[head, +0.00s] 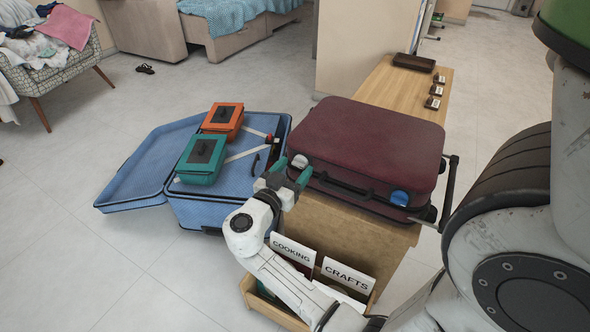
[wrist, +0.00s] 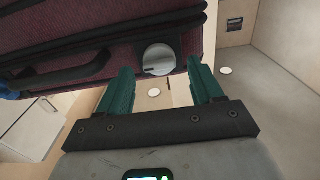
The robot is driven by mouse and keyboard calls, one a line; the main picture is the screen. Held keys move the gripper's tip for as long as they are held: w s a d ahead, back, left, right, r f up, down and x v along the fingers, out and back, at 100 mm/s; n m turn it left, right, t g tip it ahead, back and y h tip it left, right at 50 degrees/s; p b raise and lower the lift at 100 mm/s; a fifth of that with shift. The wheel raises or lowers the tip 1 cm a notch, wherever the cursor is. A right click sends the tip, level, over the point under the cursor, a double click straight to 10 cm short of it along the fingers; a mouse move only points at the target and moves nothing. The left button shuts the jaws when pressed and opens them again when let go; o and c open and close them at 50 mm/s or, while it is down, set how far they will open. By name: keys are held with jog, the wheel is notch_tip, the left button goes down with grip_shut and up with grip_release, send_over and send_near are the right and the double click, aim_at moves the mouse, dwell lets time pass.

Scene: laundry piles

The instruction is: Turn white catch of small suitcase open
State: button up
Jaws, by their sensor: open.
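The maroon small suitcase (head: 365,143) lies shut on a wooden cabinet. Its round white catch (head: 299,161) is at the left end of its front side; in the wrist view it is a pale disc (wrist: 158,58) with a dark slot. A blue catch (head: 399,198) is at the right end. My gripper (head: 290,176) is open with teal fingers, close to the suitcase's front left corner. In the wrist view the open fingers (wrist: 158,72) lie to either side of the white catch, which shows between them. I cannot tell whether they touch it.
An open blue suitcase (head: 140,175) with orange (head: 223,118) and teal (head: 202,158) boxes is to the left. A wooden bin (head: 254,293) with COOKING and CRAFTS cards is below my arm. A wooden bench (head: 389,87) is behind. Floor at lower left is free.

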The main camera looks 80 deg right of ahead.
jog(key=shift+s+d, duration=0.1)
jog(key=shift+d, duration=0.45)
jog(key=c, duration=1.1)
jog(key=shift+o, duration=0.2)
